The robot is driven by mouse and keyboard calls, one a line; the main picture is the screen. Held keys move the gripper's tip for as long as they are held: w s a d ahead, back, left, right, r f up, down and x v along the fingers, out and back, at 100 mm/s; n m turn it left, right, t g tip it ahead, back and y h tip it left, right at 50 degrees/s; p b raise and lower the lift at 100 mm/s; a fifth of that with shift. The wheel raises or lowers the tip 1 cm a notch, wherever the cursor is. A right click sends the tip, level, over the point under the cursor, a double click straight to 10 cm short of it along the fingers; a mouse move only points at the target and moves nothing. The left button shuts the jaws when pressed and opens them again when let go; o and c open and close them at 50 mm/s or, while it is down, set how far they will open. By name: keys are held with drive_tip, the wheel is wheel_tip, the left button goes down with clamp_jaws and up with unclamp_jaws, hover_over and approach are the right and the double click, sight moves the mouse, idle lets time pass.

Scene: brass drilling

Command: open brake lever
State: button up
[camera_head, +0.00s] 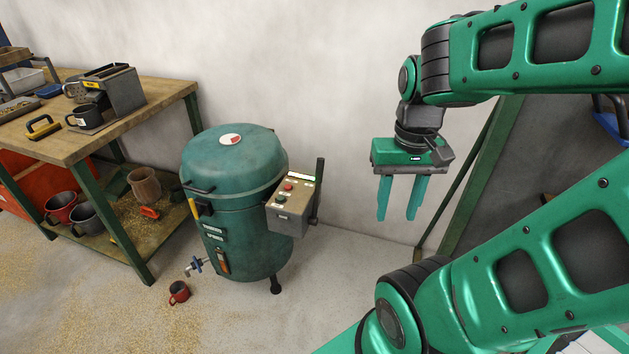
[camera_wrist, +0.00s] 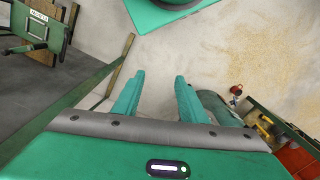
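A green lidded drum machine (camera_head: 235,215) stands on the floor left of centre, its lid down. A grey control box (camera_head: 292,207) with buttons is on its right side. A dark upright lever (camera_head: 319,185) rises beside the box; it looks like the brake lever, but no label is readable. My gripper (camera_head: 398,218) hangs fingers down to the right of the lever, apart from it. Its fingers are spread and nothing is between them.
A wooden workbench (camera_head: 160,98) with mugs and tools stands at the left. A green frame (camera_head: 485,165) stands behind my arm at right. Floor between drum and frame looks clear.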

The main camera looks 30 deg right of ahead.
drive_tip(key=n+y, duration=0.2)
hover_over(317, 180)
drive_tip(key=d, duration=0.3)
drive_tip(key=shift+t, duration=0.4)
wheel_tip(317, 180, down, 8)
drive_tip(key=shift+a, duration=0.15)
drive_tip(key=shift+w+f, duration=0.4)
drive_tip(key=shift+f, duration=0.05)
drive_tip(key=f, duration=0.3)
drive_tip(key=a+f, duration=0.1)
drive_tip(key=f, duration=0.6)
drive_tip(key=shift+w+a+f, duration=0.1)
drive_tip(key=shift+w+a, duration=0.2)
drive_tip(key=shift+a, duration=0.05)
clamp_jaws()
